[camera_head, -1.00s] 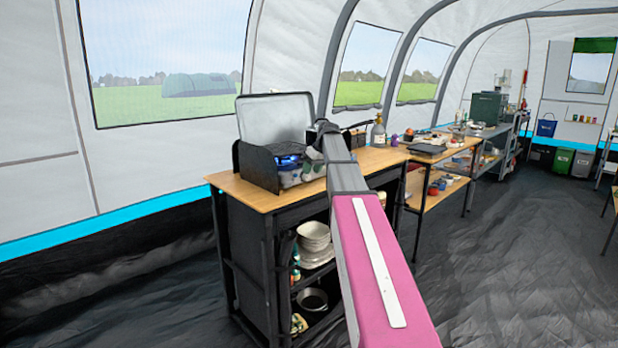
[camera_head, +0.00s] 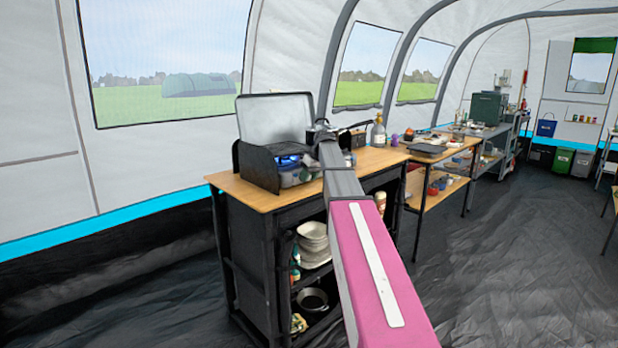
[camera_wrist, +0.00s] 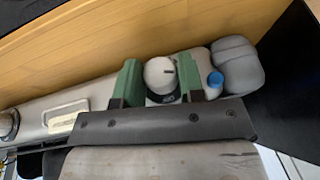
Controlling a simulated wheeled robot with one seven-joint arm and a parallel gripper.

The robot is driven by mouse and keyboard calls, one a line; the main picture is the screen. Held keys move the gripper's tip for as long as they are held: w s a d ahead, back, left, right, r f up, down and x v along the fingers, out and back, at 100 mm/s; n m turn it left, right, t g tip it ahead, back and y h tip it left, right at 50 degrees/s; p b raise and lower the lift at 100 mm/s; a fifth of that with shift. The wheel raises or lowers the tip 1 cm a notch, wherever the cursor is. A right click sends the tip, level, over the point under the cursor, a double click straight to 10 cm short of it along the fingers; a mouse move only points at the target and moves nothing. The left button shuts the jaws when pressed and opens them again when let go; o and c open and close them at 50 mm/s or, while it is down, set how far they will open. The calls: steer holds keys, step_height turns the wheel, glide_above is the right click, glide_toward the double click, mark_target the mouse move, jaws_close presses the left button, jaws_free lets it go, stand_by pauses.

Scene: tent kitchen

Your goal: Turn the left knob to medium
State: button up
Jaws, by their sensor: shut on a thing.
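The camp stove (camera_head: 262,165) stands on the wooden table top with its lid raised; a blue glow shows inside. A second knob (camera_wrist: 8,122) is partly cut off at the left edge of the wrist view. In the head view, my arm hides the gripper and the knobs.
Beside the held knob are a blue cap (camera_wrist: 215,79) and a grey rounded object (camera_wrist: 238,66), close to the right finger. A dark panel (camera_wrist: 290,85) stands at the right. A bottle (camera_head: 378,132) stands behind my arm on the wooden table (camera_head: 235,184).

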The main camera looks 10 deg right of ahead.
steer(key=shift+s+h, duration=0.1)
steer(key=shift+h, duration=0.2)
steer(key=shift+s+a+n+t+h, duration=0.15)
steer(key=shift+n+t+h, duration=0.25)
steer(key=shift+t+h, duration=0.55)
steer(key=shift+a+f+n+t+h, duration=0.15)
steer(key=shift+t+h, duration=0.3)
steer(key=shift+h, duration=0.5)
steer(key=shift+r+n+t+h, duration=0.1)
steer(key=shift+n+t+h, duration=0.25)
steer(key=shift+h, duration=0.55)
steer(key=o, duration=0.6)
steer(key=shift+o, duration=0.2)
steer(key=v, duration=1)
steer(key=shift+s, duration=0.3)
steer(key=shift+a, duration=0.1)
